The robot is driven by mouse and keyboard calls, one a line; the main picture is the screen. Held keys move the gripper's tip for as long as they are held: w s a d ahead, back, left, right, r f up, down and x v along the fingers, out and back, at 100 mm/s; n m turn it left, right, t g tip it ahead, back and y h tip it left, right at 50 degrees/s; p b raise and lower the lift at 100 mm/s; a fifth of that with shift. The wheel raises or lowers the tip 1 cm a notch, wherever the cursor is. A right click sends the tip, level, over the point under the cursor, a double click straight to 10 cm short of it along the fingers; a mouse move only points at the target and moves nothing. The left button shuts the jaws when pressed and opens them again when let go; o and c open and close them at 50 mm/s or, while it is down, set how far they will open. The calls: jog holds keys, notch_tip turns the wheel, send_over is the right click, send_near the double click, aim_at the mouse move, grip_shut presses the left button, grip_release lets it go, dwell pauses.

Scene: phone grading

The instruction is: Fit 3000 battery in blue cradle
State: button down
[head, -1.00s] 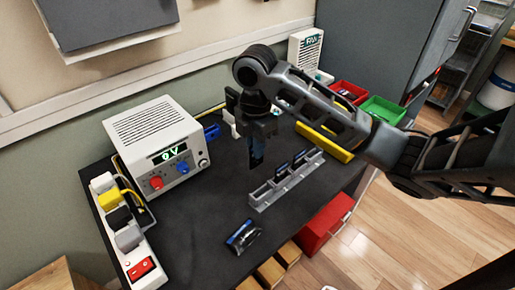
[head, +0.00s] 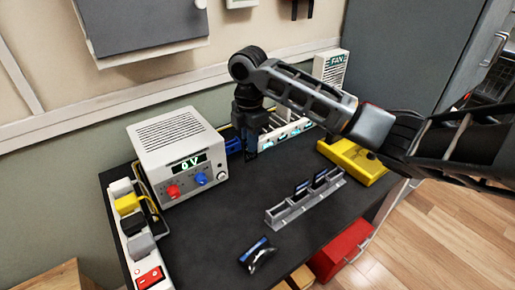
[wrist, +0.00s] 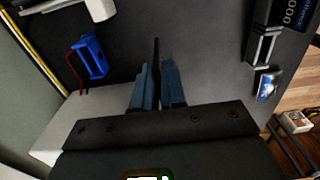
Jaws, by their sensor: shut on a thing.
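My gripper (head: 250,148) is shut on a thin dark battery, seen edge-on between the fingers in the wrist view (wrist: 156,55). It holds the battery upright; its label cannot be read, and I cannot tell how far it is above the bench. The blue cradle (head: 233,146) sits beside the power supply, just left of my gripper in the head view and partly hidden behind it. In the wrist view the cradle (wrist: 92,57) lies left of the battery, apart from it, with a red wire and an open slot.
The power supply (head: 180,152) reads 0 V. A grey rack (head: 284,212) holds several upright dark batteries, and a loose pouch-like item (head: 258,254) lies in front. A yellow tray (head: 352,162) stands at right and a power strip (head: 137,235) at left. The middle bench is clear.

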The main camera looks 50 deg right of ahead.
jog(key=w+d+b, duration=0.3)
jog(key=w+b, duration=0.1)
jog(key=w, duration=0.7)
jog(key=shift+w+d+b, duration=0.2)
jog(key=shift+w+b, duration=0.15)
jog(key=shift+b, duration=0.05)
jog(key=shift+f, duration=0.1)
jog(key=shift+f, duration=0.5)
dwell(0.6)
jog(key=shift+f, duration=0.35)
jog(key=shift+f+b, duration=0.35)
jog(key=shift+f, duration=0.95)
jog(key=c, duration=1.1)
grip_release()
notch_tip(320, 180, up, 8)
